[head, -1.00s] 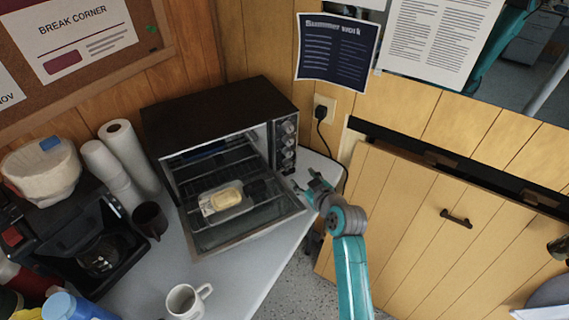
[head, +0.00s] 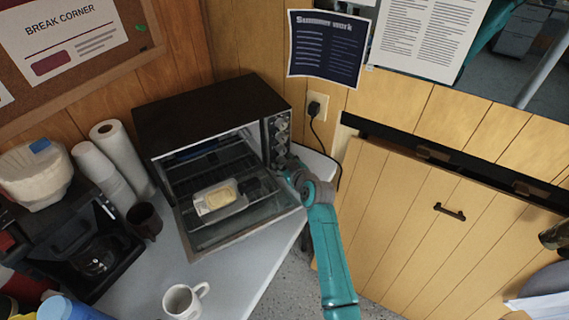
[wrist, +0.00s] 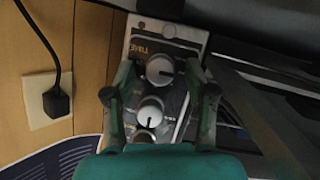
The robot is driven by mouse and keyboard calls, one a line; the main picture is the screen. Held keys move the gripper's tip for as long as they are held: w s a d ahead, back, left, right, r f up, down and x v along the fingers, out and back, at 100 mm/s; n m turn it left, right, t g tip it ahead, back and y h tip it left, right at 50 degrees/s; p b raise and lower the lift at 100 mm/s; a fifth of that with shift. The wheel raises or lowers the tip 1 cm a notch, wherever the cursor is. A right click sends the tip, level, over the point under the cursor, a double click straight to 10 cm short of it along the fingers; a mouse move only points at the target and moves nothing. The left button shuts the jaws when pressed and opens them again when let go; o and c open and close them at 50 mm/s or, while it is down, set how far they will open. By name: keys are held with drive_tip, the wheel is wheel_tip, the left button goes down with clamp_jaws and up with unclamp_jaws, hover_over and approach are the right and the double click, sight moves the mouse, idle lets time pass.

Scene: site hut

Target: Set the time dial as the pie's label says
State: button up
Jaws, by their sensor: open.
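The toaster oven (head: 205,110) stands on the counter with its glass door lowered. The pie (head: 222,193) sits in a pale tray on the open door; I cannot read any label. In the wrist view, the time dial (wrist: 160,68) is a round silver knob beside the printed word TIME. More silver knobs (wrist: 150,107) line the same panel. My gripper (wrist: 160,82) is open, its fingers on either side of the time dial; I cannot tell whether they touch it. In the head view, my gripper (head: 285,167) is at the panel's lower end and hides the lowest knob.
A white mug (head: 180,300), a dark mug (head: 145,220) and a coffee maker (head: 85,250) stand on the counter to the left. A plug with a cord (head: 315,112) is on the wall right of the oven. The lowered door (head: 265,212) is left of my arm.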

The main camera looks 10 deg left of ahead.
clamp_jaws()
idle(0.4)
drive_tip(key=m+g+y, duration=0.1)
drive_tip(key=m, duration=0.1)
drive_tip(key=shift+w+d+m, duration=0.1)
drive_tip(key=shift+m, duration=0.2)
drive_tip(key=m+g+y, duration=0.1)
drive_tip(key=m+y, duration=0.1)
drive_tip(key=m, duration=0.1)
drive_tip(key=shift+w+d+f+g, duration=0.1)
drive_tip(key=shift+g, duration=0.2)
drive_tip(key=m+y, duration=0.1)
drive_tip(key=m, duration=0.1)
drive_tip(key=shift+d+m+g+y, duration=0.1)
drive_tip(key=shift+m+g+y, duration=0.2)
drive_tip(key=shift+f+m+y, duration=0.15)
drive_tip(key=shift+m+y, duration=0.65)
drive_tip(key=shift+m, duration=0.6)
